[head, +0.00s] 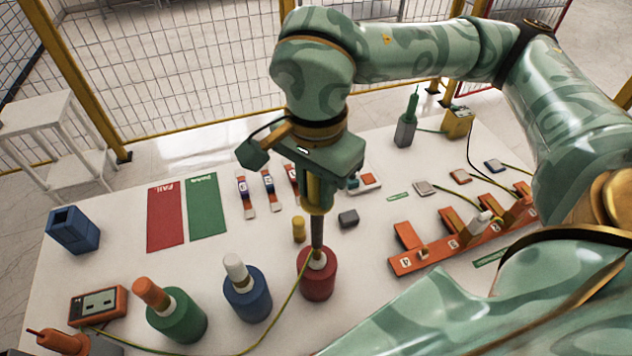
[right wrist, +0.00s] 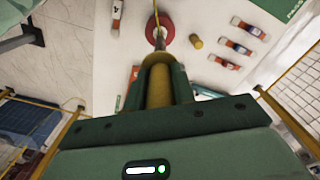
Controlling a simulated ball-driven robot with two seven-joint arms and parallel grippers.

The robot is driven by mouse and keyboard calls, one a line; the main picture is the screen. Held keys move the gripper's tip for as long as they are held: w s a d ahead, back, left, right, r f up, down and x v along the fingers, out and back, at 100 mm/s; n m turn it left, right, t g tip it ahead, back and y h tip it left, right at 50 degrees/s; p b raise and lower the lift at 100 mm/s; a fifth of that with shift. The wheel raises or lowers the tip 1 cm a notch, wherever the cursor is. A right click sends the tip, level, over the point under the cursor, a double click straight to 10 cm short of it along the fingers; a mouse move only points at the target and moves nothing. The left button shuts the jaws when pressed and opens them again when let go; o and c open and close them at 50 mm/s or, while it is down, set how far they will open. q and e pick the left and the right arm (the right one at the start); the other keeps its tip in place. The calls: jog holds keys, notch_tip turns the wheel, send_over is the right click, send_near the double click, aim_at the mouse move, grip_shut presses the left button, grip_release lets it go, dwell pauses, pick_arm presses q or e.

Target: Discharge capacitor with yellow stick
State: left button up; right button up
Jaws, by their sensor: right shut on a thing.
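My right gripper (head: 318,186) is shut on the yellow stick (head: 316,206) and holds it upright, tip down. The stick's dark rod ends at the white top of the red capacitor (head: 317,283); it seems to meet it, but I cannot be sure of contact. In the right wrist view the stick (right wrist: 159,88) points at the red capacitor (right wrist: 153,36) between the fingers (right wrist: 160,80). A blue capacitor (head: 247,296) with a white top and a green one (head: 178,319) with an orange cap stand to the left. My left gripper is out of view.
A yellow-green cable (head: 288,305) runs from near the red capacitor towards the lower left. A small yellow cylinder (head: 299,230) and a dark block (head: 348,218) stand close by. An orange meter (head: 98,305), red and green mats (head: 206,206) and an orange numbered rack (head: 440,252) share the white table.

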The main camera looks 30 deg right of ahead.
jog(key=shift+f+b, duration=0.35)
dwell(5.2)
jog(key=shift+r+p, duration=2.15)
jog(key=shift+r, duration=1.4)
